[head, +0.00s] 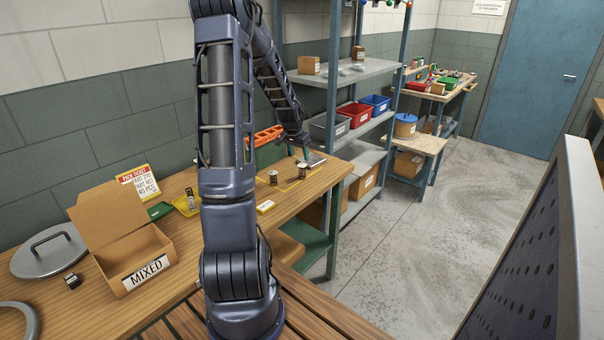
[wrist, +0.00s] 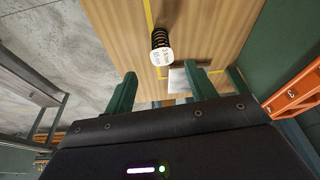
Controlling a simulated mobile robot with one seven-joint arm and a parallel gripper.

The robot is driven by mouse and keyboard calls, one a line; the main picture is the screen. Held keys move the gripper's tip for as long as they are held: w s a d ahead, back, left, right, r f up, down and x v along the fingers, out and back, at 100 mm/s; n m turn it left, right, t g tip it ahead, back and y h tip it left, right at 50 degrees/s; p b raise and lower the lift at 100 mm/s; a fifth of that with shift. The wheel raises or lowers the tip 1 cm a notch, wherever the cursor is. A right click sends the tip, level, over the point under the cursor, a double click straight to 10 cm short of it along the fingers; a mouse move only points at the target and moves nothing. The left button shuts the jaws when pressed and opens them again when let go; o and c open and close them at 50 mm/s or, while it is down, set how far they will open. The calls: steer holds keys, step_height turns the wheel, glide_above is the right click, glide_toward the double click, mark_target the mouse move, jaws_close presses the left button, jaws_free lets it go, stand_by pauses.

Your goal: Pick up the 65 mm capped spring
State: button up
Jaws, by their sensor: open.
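A capped spring (wrist: 160,40) with dark coils and a pale, printed end cap shows in the wrist view, on the wooden bench beside a yellow line. The print is too small to read surely, so I cannot tell its length. My gripper (wrist: 160,70) is open, with green fingers on either side of the view and nothing held between them. The spring appears just beyond the fingertips, apart from them. In the head view two small capped springs stand on the bench, one left (head: 273,178) and one right (head: 302,170). My gripper is near the right one, partly hidden.
An orange rack (wrist: 296,92) is close on the right in the wrist view. A pale flat object (wrist: 179,82) lies near the fingers. An open MIXED box (head: 127,250) and a grey lid (head: 48,250) are on the bench's left. A shelf with bins stands behind.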

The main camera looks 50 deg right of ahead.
mark_target(302, 165)
steer(key=shift+x, duration=3)
steer(key=x, duration=0.4)
steer(key=shift+w+d+f, duration=0.2)
steer(key=shift+f, duration=0.15)
steer(key=c, duration=1.1)
